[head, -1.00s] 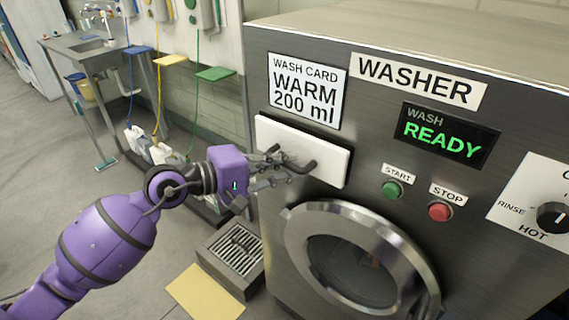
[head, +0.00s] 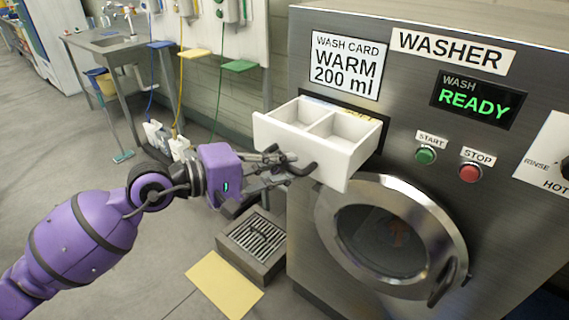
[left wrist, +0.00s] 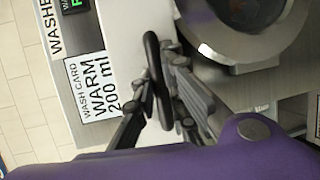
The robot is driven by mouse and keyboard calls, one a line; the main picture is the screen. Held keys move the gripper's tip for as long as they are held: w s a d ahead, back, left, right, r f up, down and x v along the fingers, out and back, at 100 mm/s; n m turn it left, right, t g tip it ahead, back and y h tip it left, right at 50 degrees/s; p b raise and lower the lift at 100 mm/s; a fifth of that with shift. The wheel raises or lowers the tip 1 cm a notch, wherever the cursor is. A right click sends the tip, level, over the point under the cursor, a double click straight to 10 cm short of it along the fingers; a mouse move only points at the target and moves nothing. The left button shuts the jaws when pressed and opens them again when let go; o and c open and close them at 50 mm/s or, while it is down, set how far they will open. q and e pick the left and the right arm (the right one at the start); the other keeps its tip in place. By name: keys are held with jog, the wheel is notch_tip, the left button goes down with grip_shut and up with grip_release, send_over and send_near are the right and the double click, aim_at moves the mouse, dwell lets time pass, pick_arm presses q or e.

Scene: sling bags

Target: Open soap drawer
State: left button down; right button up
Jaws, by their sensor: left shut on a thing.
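The white soap drawer (head: 310,141) stands pulled out from the washer front, below the wash card. Its open top shows two compartments that look empty. A dark bar handle (head: 304,170) is on its front face. My left gripper (head: 284,168) is shut on this handle. In the left wrist view the fingers (left wrist: 163,100) close around the dark handle (left wrist: 157,80), with the white drawer front (left wrist: 128,35) behind it. My right gripper does not show.
The washer (head: 400,130) has a round door (head: 390,240) below the drawer and green start (head: 426,155) and red stop (head: 470,173) buttons to its right. A floor drain box (head: 252,245) and a yellow mat (head: 224,284) lie below. A sink table (head: 105,42) stands at the back left.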

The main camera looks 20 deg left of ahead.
pick_arm(q)
jog(key=shift+s, duration=0.1)
dwell(0.3)
jog(key=c, duration=1.8)
grip_release()
jog(key=shift+o, duration=0.2)
jog(key=shift+a, duration=0.1)
jog(key=v, duration=1.2)
jog(key=shift+r, duration=0.15)
